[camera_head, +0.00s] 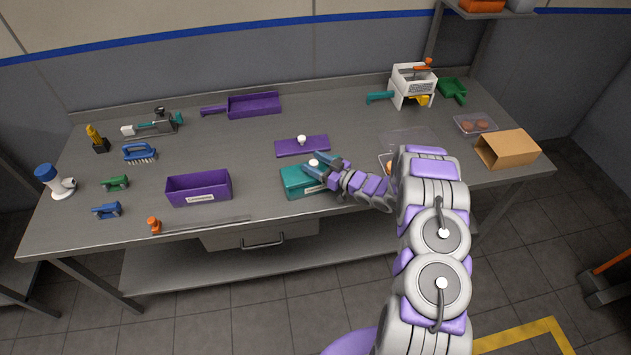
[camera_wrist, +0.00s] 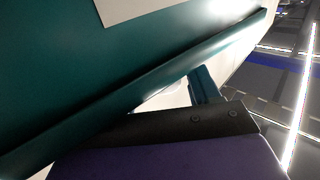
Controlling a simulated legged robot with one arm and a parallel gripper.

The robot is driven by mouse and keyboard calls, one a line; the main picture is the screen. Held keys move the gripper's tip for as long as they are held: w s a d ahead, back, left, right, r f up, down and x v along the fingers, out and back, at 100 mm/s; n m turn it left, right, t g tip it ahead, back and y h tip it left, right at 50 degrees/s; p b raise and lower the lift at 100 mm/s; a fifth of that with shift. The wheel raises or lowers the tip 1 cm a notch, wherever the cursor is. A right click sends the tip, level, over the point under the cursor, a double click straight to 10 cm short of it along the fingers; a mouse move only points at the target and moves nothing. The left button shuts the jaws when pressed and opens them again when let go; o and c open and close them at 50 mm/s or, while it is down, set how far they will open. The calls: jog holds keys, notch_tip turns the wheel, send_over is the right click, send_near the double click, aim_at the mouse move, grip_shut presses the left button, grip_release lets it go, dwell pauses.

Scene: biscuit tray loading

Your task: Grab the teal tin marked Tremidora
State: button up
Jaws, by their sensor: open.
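The teal tin (camera_head: 291,181) stands near the front edge of the table, with a white label on its front side that is too small to read. A white knob shows at its top between my fingers. My gripper (camera_head: 313,164) is open and reaches in from the right over the tin's top, one finger on either side of the knob. In the wrist view the tin's teal wall (camera_wrist: 90,70) fills the upper left, very close, with a pale label at the top edge. A teal finger (camera_wrist: 205,88) shows beside its rim. Whether the fingers touch the tin is unclear.
A purple lid (camera_head: 285,149) with a white knob lies just behind the tin. An open purple bin (camera_head: 200,190) stands to its left. A clear container (camera_head: 384,160) is partly hidden by my arm at right. A cardboard box (camera_head: 508,150) stands farther right.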

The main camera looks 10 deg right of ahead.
jog(key=shift+a, duration=0.45)
jog(key=c, duration=0.5)
jog(key=shift+c, duration=1.4)
jog(key=shift+d, duration=0.3)
grip_shut()
